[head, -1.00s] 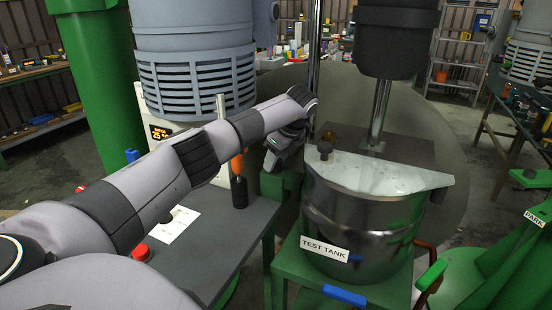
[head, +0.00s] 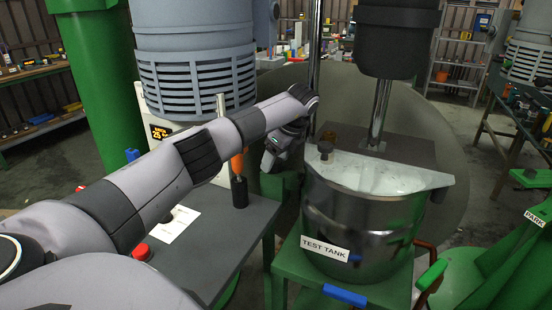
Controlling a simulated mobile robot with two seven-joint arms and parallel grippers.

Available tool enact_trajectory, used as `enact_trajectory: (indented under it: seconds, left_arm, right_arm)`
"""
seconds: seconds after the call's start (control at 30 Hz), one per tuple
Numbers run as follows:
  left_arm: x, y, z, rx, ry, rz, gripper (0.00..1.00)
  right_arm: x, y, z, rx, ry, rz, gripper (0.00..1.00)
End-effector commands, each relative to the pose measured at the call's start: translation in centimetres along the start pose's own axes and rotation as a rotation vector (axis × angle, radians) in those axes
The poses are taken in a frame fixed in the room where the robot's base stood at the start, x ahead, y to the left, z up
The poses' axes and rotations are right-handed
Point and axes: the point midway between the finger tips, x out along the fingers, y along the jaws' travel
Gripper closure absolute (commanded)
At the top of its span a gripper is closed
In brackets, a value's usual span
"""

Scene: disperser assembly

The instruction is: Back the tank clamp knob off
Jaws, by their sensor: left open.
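The steel test tank (head: 345,222) stands on a green stand, with a label on its front. A half lid (head: 385,180) covers part of its top, and a dark round knob (head: 325,147) stands at the lid's left end. I cannot tell whether this is the clamp knob; no other clamp knob shows clearly. My left gripper (head: 268,163) is open, pointing down beside the tank's upper left rim, apart from the dark knob. What lies between its fingers is hard to make out. My right gripper is out of view.
A grey table (head: 215,255) at the left holds an upright black and orange tool (head: 239,182), a paper sheet (head: 172,224) and a red button (head: 141,252). A metal shaft (head: 379,115) rises behind the lid. A blue-ended bar (head: 345,296) sticks out in front.

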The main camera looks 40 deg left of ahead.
Motion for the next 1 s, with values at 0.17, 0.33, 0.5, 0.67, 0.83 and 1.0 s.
enact_trajectory:
  seconds: [0.17,0.33,0.5,0.67,0.83,1.0]
  left_arm:
    - [-2.6,-0.1,0.0,0.0,-0.001,-0.007,0.34]
    - [-5.3,-0.1,0.0,0.0,0.0,-0.006,0.34]
    - [-6.7,-0.1,0.0,-0.001,0.0,-0.004,0.34]
    - [-6.9,0.0,0.1,-0.001,0.0,-0.002,0.34]
    - [-6.9,0.0,0.1,-0.001,0.0,-0.002,0.34]
    - [-6.9,0.0,0.1,-0.001,0.0,-0.002,0.34]
  right_arm:
    - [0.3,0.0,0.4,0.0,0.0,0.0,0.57]
    - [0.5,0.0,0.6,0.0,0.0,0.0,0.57]
    - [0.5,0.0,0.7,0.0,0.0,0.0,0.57]
    - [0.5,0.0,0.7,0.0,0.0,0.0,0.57]
    - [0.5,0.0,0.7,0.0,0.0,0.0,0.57]
    - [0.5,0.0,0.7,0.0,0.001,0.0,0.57]
